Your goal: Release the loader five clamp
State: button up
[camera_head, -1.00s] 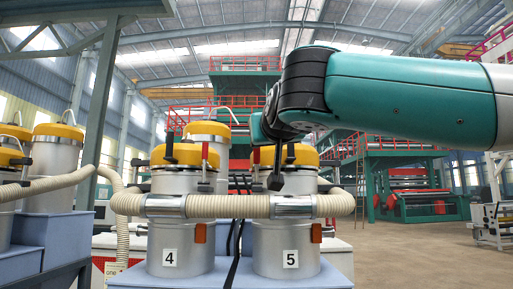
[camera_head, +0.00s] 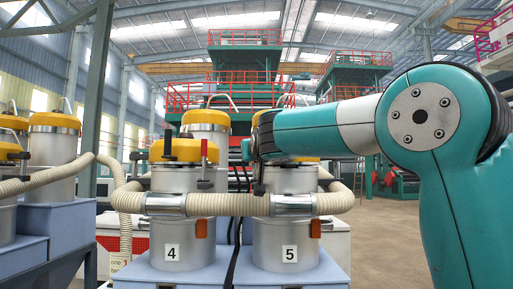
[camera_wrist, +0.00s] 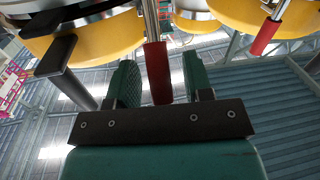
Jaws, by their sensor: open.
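Loader five (camera_head: 285,240) is a grey cylinder marked 5, with a yellow lid mostly hidden behind my arm in the head view. My gripper (camera_head: 252,158) is at the left side of that lid. In the wrist view my gripper (camera_wrist: 160,78) is open, with a green finger on each side of a red clamp handle (camera_wrist: 157,70) on a metal rod. The handle lies between the fingers, nearer the middle, with gaps visible. Beyond it are yellow lids (camera_wrist: 110,45). The clamp itself is hidden by my arm in the head view.
Loader four (camera_head: 180,235) stands close on the left, with its own red handle (camera_head: 204,150) upright. A ribbed hose (camera_head: 235,204) runs across both loaders. A black lid handle (camera_wrist: 65,70) sticks out near my gripper. The floor to the right is open.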

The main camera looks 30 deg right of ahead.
grip_shut()
jog(key=shift+f, duration=0.1)
